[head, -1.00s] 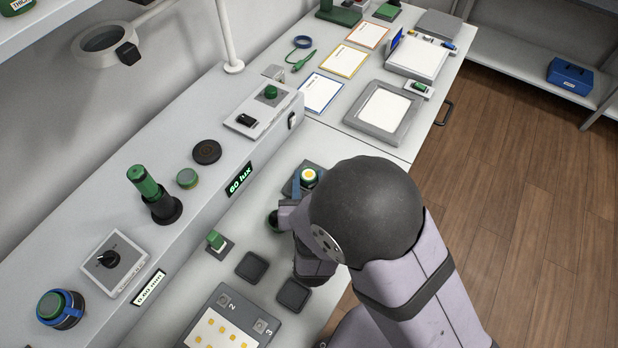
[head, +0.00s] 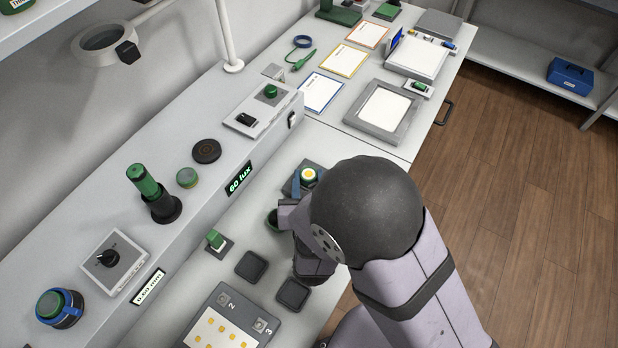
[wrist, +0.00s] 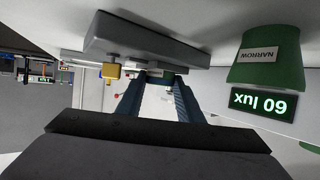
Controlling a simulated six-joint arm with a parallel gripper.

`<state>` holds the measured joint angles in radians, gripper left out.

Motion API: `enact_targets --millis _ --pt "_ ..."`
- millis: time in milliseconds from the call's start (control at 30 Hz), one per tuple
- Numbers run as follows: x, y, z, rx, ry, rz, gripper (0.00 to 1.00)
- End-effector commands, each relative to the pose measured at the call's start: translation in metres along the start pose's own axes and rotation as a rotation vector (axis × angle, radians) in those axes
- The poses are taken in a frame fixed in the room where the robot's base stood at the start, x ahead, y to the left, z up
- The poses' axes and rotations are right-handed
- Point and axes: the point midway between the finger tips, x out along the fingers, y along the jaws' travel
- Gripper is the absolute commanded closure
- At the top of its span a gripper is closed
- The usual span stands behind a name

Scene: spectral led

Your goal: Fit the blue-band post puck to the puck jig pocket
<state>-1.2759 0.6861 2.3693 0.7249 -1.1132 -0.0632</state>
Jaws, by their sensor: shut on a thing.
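My gripper (head: 296,190) is mostly hidden behind my arm in the head view. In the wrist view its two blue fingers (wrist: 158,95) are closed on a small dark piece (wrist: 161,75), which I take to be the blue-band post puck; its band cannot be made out. The fingertips are close against a dark grey block (wrist: 140,38), which seems to be the puck jig; it also shows as a dark square plate in the head view (head: 291,186). Its pocket is hidden, so I cannot tell whether the puck is seated. A yellow-topped round part (head: 309,175) shows at the block.
A green cup marked NARROW (wrist: 257,60) stands close to the gripper, near the 60 lux display (head: 240,177). Two dark square pads (head: 251,267), a small green-topped piece (head: 215,240) and a numbered tray (head: 225,300) lie nearer the front. The raised shelf borders the left.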

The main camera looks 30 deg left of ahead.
Motion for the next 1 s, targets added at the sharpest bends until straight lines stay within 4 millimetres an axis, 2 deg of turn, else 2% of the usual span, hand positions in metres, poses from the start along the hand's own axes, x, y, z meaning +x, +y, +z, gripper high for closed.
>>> enact_targets --millis 33,267,1000 --pt "-0.001 0.002 0.007 -0.008 -0.018 0.001 0.9" --pt "0.001 0.002 0.013 -0.01 -0.02 0.002 0.9" --pt "-0.004 0.002 -0.003 -0.006 -0.014 0.002 0.9"
